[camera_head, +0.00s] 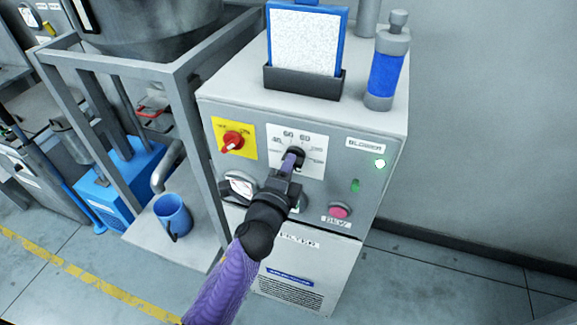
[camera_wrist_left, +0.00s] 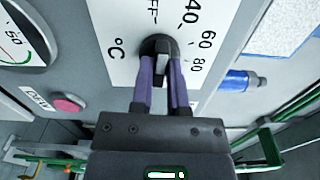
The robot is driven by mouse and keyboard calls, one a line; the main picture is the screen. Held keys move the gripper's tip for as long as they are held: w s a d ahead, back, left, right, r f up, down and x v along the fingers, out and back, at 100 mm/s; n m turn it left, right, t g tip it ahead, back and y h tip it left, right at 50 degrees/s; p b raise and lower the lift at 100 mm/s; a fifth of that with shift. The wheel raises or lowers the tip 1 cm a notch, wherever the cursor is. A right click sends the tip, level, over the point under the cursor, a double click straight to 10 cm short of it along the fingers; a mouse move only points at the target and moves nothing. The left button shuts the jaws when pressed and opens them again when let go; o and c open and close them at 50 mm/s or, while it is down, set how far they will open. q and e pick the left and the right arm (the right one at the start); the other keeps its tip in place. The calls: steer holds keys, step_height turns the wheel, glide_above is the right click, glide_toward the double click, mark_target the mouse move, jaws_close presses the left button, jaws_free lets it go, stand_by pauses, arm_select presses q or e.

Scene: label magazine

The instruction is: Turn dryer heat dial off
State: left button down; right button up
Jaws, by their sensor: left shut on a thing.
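The dryer's heat dial is a black knob (camera_wrist_left: 158,47) on a white temperature plate (camera_head: 315,143) with numbers around it. The plate is on the grey front panel of the dryer (camera_head: 350,190). My left gripper (camera_head: 293,160) reaches the dial from below in the head view. In the left wrist view, its two purple fingers (camera_wrist_left: 162,85) are on either side of the knob's black grip and shut on it. The gripper partly hides the dial and the lower part of its plate in the head view. My right gripper is not in view.
A red rotary switch (camera_head: 233,140) on a yellow plate is left of the dial. A blue mug (camera_head: 173,215) stands on a lower ledge at left. A blue bottle (camera_head: 384,75) stands on top.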

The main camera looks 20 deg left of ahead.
arm_select(q)
steer(key=n, duration=0.2)
steer(key=shift+n, duration=0.3)
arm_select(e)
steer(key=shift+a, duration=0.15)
arm_select(q)
steer(key=shift+f, duration=0.1)
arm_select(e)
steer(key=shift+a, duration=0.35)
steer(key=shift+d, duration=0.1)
arm_select(q)
steer(key=c, duration=0.6)
jaws_free()
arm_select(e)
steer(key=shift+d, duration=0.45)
arm_select(q)
steer(key=s, duration=1)
steer(key=shift+a, duration=0.15)
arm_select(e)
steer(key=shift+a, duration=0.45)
